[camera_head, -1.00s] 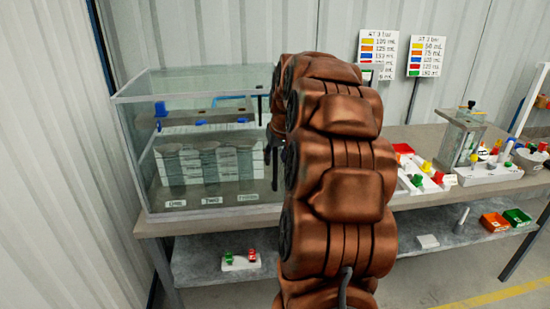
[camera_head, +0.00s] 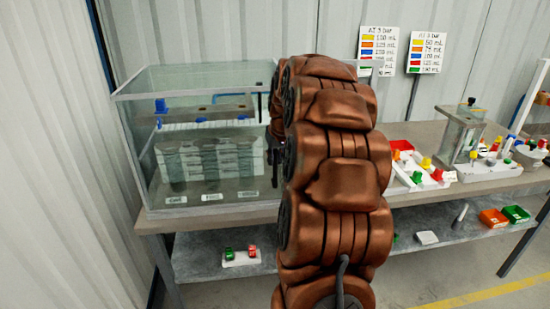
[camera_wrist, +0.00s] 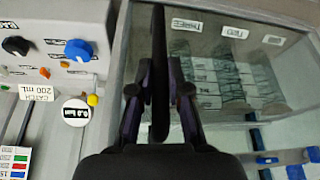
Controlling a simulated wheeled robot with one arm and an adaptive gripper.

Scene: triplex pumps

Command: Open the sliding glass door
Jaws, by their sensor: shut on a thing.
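The glass tank (camera_head: 130,110) stands at the left end of the bench, with cylinders inside behind labels ONE, TWO and THREE. Its glass front also shows in the wrist view (camera_wrist: 215,60), upside down, with the labels at the top. My gripper (camera_wrist: 160,95) is shut on a dark upright bar, seemingly the door handle (camera_wrist: 159,50), beside the right-hand end of the tank front. In the head view my copper-coloured arm hides most of the gripper and the tank's right end. I cannot tell how far the glass door is slid.
A grey panel with a blue knob (camera_wrist: 78,50) lies close to the left of my gripper in the wrist view. Pump parts and a clear box (camera_head: 460,135) stand on the bench to the right. Coloured bins (camera_head: 505,217) are on the lower shelf.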

